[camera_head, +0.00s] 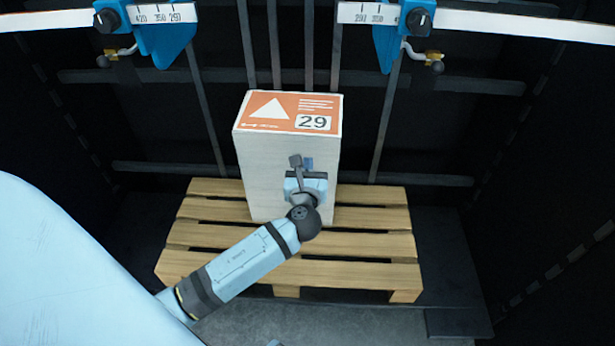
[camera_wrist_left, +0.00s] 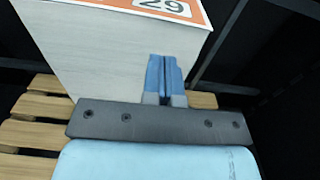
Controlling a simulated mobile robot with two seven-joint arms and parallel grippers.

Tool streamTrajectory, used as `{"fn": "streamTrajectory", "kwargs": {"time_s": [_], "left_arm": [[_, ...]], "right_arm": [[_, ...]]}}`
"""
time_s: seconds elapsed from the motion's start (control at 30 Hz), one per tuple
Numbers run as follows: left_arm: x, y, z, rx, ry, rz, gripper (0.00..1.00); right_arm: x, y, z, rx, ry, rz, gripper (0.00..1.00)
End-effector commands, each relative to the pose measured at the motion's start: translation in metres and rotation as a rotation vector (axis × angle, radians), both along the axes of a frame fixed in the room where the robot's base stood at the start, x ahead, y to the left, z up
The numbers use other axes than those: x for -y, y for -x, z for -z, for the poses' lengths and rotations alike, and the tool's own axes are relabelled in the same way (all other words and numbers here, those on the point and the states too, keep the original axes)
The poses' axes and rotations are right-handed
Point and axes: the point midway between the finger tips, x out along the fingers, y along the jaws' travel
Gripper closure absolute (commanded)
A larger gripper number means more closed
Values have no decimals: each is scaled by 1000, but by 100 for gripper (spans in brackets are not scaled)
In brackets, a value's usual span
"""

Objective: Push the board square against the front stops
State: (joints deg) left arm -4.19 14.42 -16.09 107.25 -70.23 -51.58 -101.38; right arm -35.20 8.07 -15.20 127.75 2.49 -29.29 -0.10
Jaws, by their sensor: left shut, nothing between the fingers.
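A tall pale block (camera_head: 268,180), with an orange top labelled 29 (camera_head: 290,112), stands upright on a wooden pallet (camera_head: 200,262). I see no separate thin board; I cannot tell whether this block is the board. Its pale side (camera_wrist_left: 95,55) also shows in the left wrist view. My left gripper (camera_head: 302,162) is shut and empty, in front of the block's near face toward its right side. Its blue fingertips (camera_wrist_left: 165,72) are together in the left wrist view. I cannot tell whether they touch the block. My right gripper is not in view.
Blue brackets with black knobs hang from white scaled rails at the back left (camera_head: 168,38) and back right (camera_head: 388,42); they may be the stops. Dark bars cross behind the block. Dark walls stand on both sides. The pallet is bare beside the block.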

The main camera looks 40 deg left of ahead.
Motion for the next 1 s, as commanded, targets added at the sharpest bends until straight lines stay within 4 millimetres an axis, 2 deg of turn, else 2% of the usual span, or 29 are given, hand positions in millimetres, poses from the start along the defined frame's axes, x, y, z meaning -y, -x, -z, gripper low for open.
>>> {"fn": "streamTrajectory", "kwargs": {"time_s": [0.43,0.47,0.6,1.0], "left_arm": [[-28,-46,2,1,2,0,100],[-30,-49,-2,-1,1,0,100],[-37,-60,-2,-1,1,-1,100],[-42,-69,0,0,2,1,100]], "right_arm": [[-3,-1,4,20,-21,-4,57],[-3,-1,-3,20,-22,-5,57],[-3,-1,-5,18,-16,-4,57],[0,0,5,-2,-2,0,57]]}}
